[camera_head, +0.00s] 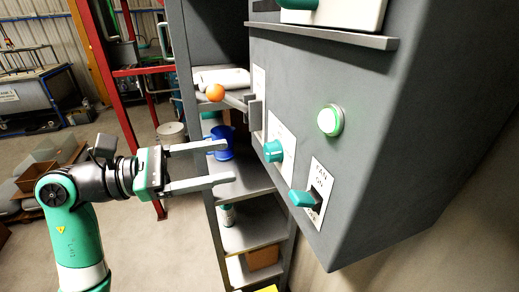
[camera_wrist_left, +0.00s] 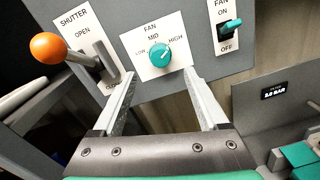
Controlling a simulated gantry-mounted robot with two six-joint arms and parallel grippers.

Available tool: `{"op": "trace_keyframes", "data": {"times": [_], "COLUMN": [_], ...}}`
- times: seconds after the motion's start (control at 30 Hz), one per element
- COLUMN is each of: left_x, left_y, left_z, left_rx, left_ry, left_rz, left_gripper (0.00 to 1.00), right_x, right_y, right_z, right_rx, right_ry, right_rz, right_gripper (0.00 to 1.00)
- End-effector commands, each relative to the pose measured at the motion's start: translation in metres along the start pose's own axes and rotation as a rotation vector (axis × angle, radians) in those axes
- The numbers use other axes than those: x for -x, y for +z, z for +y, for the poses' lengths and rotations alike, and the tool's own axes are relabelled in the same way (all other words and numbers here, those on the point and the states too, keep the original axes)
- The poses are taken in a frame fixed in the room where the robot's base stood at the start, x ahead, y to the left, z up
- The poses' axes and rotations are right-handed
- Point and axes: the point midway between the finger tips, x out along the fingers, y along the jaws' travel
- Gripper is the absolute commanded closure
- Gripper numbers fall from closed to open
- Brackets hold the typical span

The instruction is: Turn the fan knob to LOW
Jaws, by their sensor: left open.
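The teal fan knob (camera_head: 273,151) sits on a white label plate on the grey cabinet front. In the left wrist view the knob (camera_wrist_left: 159,57) has LOW printed to its left, MID above and HIGH to its right. Its light mark seems to point up and right, toward HIGH. My left gripper (camera_head: 231,162) is open and empty, its two fingers reaching toward the knob with a gap before it. In the left wrist view the gripper (camera_wrist_left: 160,76) frames the knob from below, one finger to each side. My right gripper is not in view.
A fan ON/OFF switch (camera_head: 303,198) with a teal lever is right of the knob. A shutter lever with an orange ball (camera_head: 215,92) sticks out on the left. A shelf with a blue container (camera_head: 219,140) stands behind the gripper.

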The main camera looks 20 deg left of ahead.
Motion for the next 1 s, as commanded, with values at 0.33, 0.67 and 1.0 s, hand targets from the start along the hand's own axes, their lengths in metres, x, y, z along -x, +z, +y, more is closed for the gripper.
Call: {"op": "trace_keyframes", "data": {"times": [0.33, 0.67, 1.0], "left_x": [-0.07, -0.079, -0.079], "left_y": [0.002, 0.0, 0.0], "left_z": [-0.001, 0.0, 0.0], "left_rx": [0.001, -0.001, -0.001], "left_ry": [-0.004, 0.0, 0.0], "left_rz": [0.0, 0.0, 0.0], "left_gripper": [0.24, 0.24, 0.78], "right_x": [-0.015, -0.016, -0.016], "right_y": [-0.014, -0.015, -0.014], "right_z": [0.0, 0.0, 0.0], "right_rx": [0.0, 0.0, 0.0], "right_ry": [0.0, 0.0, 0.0], "right_rz": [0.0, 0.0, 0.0], "right_gripper": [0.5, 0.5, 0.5]}}
